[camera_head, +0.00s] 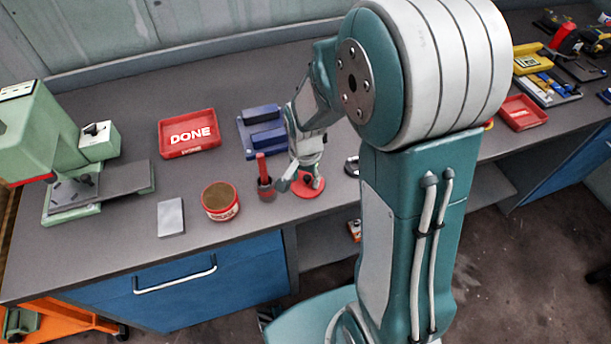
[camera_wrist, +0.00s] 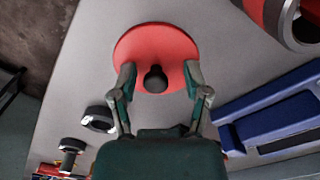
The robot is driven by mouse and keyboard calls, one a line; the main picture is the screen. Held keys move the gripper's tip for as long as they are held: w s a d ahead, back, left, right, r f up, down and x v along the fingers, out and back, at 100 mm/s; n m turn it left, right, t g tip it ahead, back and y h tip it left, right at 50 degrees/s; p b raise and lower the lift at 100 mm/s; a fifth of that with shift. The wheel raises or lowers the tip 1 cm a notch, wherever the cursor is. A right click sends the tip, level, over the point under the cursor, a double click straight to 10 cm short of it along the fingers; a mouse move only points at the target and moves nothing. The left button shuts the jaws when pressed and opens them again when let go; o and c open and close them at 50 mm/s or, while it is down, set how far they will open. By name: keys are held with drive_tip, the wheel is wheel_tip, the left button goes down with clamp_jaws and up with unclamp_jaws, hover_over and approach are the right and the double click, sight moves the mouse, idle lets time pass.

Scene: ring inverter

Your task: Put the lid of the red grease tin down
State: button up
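The red lid (camera_head: 310,190) is a flat disc with a dark knob, low at the bench top near its front edge. It also shows in the wrist view (camera_wrist: 155,48). My gripper (camera_wrist: 160,76) is open over it, one finger on each side of the knob, with gaps between fingers and knob. In the head view my gripper (camera_head: 300,178) partly covers the lid. The lid looks flat on the bench, though its underside is hidden. The red grease tin (camera_head: 220,203) stands uncovered to the left, brownish inside.
A red-handled tool in a dark holder (camera_head: 265,183) stands just left of the lid. A grey plate (camera_head: 171,217) lies left of the tin. A ring (camera_wrist: 98,119) is close by.

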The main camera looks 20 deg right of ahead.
sight(308, 176)
drive_tip(key=shift+d, duration=0.35)
drive_tip(key=shift+d+r, duration=0.1)
drive_tip(key=shift+r, duration=0.15)
wheel_tip(308, 176, up, 12)
drive_tip(key=s+r+n+t, duration=0.5)
drive_tip(key=s+r+n, duration=0.4)
drive_tip(key=s, duration=0.5)
drive_tip(key=shift+a+t, duration=0.2)
drive_tip(key=shift+t, duration=0.1)
